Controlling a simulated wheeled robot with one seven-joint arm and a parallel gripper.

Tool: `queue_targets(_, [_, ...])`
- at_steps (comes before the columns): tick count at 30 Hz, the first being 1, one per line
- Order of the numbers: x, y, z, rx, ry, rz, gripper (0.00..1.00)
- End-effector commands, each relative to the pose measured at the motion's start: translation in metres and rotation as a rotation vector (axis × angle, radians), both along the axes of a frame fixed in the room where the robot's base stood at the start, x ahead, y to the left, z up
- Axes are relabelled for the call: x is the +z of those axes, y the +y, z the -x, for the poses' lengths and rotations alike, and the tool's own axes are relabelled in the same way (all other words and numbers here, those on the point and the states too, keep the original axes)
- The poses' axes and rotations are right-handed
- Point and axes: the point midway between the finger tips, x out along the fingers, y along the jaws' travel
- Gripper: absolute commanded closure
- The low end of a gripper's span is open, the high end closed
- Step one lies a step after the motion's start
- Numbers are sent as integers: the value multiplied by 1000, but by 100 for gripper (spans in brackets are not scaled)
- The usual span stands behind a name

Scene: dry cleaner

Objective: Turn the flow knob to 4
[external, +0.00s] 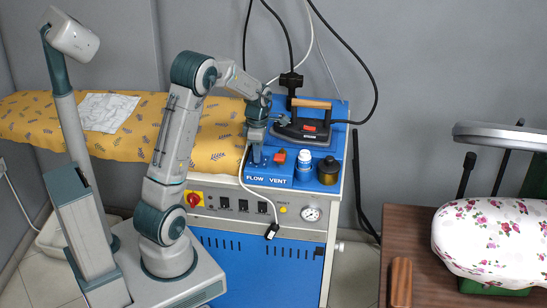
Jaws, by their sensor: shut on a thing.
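My gripper (256,158) points down onto the blue top of the steam unit (299,181), just behind the word FLOW. It is shut on the flow knob there. The fingers cover the knob, so its pointer and the numbers around it cannot be read. A red vent knob (280,157) stands just to the right, behind the word VENT, apart from my gripper.
A blue-labelled white bottle (304,167) and a dark jar (328,171) stand right of the knobs. An iron (304,127) rests behind them. A yellow ironing board (60,122) with a white cloth (104,112) lies left. A cable hangs down the front panel.

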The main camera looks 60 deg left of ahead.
Motion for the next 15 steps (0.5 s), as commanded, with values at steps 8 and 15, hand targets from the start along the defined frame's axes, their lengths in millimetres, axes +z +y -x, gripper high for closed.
queue_targets(8, [0, 0, -1, -248, -3, -3, 93])
queue_targets(15, [0, 0, -1, -475, -3, -2, 93])
